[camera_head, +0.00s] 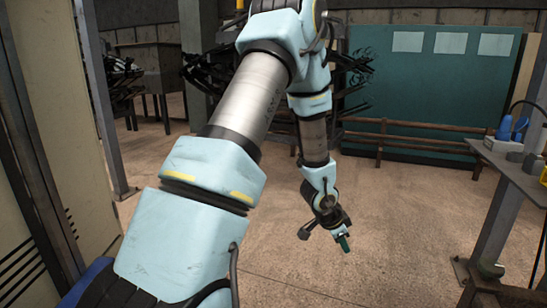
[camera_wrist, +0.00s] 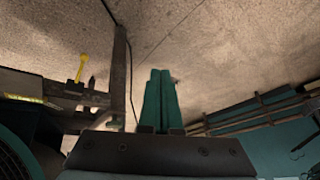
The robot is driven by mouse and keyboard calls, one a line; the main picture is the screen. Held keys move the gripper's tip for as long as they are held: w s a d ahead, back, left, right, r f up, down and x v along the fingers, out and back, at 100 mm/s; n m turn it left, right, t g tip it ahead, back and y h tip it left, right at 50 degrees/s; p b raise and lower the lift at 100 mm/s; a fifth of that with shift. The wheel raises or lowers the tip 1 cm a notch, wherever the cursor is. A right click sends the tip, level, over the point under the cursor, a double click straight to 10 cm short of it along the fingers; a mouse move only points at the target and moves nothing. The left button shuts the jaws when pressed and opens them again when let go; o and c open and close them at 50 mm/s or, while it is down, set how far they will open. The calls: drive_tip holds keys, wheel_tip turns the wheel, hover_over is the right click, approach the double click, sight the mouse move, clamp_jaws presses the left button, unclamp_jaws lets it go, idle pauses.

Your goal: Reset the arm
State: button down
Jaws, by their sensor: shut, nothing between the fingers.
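My arm reaches forward from the bottom of the head view, bends at the top and hangs down over the open floor. My gripper (camera_head: 344,243) is at its lower end, with green fingers tilted down and to the right. In the wrist view the two green fingers (camera_wrist: 159,98) lie side by side against each other, shut, with nothing seen between them. The gripper touches nothing and is well clear of the floor.
A grey table (camera_head: 515,172) with a blue item (camera_head: 512,127) stands at the right. A teal board (camera_head: 430,80) and a low wooden rail (camera_head: 420,137) are at the back. A pale cabinet (camera_head: 55,120) is close at the left. The floor (camera_head: 400,230) around my gripper is clear.

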drive_tip(key=w+a+r+n+t+y+p, duration=0.1)
drive_tip(key=w+a+r+n+y, duration=0.15)
drive_tip(key=a+r+n, duration=0.5)
drive_tip(key=s+a+r+n, duration=0.2)
drive_tip(key=s+a+r, duration=0.2)
drive_tip(key=a, duration=0.2)
drive_tip(key=s+a+r+n+g+y+p, duration=0.1)
drive_tip(key=s+a+r+n, duration=0.1)
drive_tip(key=s+a, duration=0.3)
drive_tip(key=s+a+r+n+g+y+p, duration=0.1)
drive_tip(key=s+a+r+n, duration=0.2)
drive_tip(key=a, duration=0.5)
wheel_tip(320, 180, up, 3)
drive_tip(key=shift+s+a+f, duration=0.15)
drive_tip(key=shift+s+a, duration=0.2)
drive_tip(key=shift+s, duration=0.3)
